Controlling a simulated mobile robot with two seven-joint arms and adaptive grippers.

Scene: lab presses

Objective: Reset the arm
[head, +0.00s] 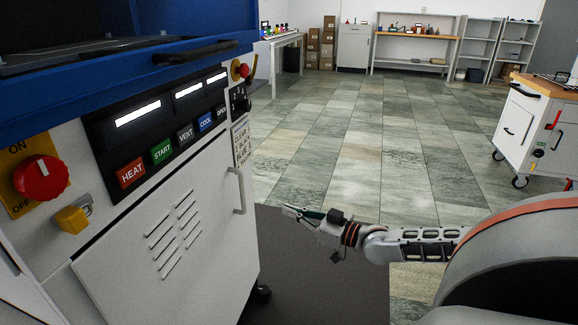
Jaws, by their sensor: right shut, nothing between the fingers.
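My right gripper (292,212) is in the lower middle of the head view, with its arm reaching in from the right. It is shut and empty, pointing left. It is in front of the lab press (155,215), close to the vertical handle (239,190) on the press's white door; I cannot tell how wide the gap is. The press has a blue upper part with a black handle (195,52), a row of labelled buttons with HEAT (131,172) in red, and a red rotary switch (41,178) at the left. My left gripper is not in view.
A white wheeled cart (529,125) with a wooden top stands at the right. Shelves (414,45), a white cabinet (353,47) and stacked boxes (320,50) line the back wall. The tiled floor (370,150) between is clear.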

